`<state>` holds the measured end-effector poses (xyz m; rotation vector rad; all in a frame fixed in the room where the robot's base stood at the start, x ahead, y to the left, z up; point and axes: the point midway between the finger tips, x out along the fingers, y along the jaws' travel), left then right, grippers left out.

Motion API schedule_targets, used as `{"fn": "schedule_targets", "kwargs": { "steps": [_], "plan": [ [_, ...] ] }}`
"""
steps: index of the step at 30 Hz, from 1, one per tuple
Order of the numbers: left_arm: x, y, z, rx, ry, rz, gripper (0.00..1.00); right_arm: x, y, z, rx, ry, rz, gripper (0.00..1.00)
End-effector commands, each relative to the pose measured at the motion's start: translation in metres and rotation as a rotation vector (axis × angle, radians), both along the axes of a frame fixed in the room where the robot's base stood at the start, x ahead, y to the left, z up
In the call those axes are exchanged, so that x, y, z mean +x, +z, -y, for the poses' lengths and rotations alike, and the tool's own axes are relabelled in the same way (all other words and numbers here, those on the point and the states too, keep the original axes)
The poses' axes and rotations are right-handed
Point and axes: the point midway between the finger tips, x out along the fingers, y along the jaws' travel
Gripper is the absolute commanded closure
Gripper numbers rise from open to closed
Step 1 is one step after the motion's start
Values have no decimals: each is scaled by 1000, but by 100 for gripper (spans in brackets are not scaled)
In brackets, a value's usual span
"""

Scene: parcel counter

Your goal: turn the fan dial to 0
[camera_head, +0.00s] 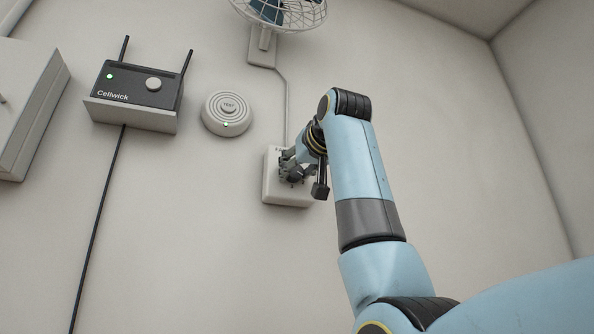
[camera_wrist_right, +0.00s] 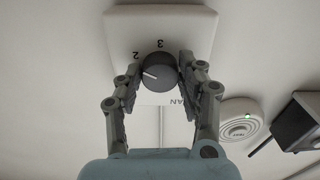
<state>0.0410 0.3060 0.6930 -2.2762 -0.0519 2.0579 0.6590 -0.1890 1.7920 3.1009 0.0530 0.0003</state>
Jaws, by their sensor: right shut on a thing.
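The fan dial (camera_wrist_right: 158,74) is a round dark grey knob on a white wall box (camera_wrist_right: 118,27), seen upside down in the right wrist view. Its white pointer line points left and slightly up in that view, below the printed 2. A 3 is printed above the dial; no 0 shows, and part of the face is hidden behind my fingers. My right gripper (camera_wrist_right: 158,82) is shut on the dial, one finger on each side. In the head view the right gripper (camera_head: 292,171) covers most of the wall box (camera_head: 278,190). My left gripper is not in view.
A fan (camera_head: 270,12) is mounted on the wall above, its cable running down to the box. To the left are a round TEST device (camera_head: 227,113), a Cellwick router (camera_head: 135,86) on a shelf, and a pale cabinet (camera_head: 28,105). The wall below the box is clear.

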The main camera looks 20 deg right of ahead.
Motion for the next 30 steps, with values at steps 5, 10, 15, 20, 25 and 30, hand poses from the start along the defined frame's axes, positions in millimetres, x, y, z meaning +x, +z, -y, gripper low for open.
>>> {"fn": "schedule_targets", "kwargs": {
  "steps": [5, 10, 15, 20, 25, 30],
  "plan": [
    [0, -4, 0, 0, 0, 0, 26, 0, -1, 0, -92, 0, 3, 93],
    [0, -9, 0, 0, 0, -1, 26, 0, -1, 1, -229, 0, 9, 93],
    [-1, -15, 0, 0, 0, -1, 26, 0, -1, 1, -390, 0, 13, 93],
    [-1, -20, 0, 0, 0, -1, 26, 0, -1, 1, -543, 0, 20, 93],
    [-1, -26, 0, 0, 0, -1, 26, 0, 0, 1, -704, 0, 25, 93],
    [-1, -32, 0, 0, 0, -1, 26, 0, 0, 1, -864, 0, 31, 93]
  ]
}}
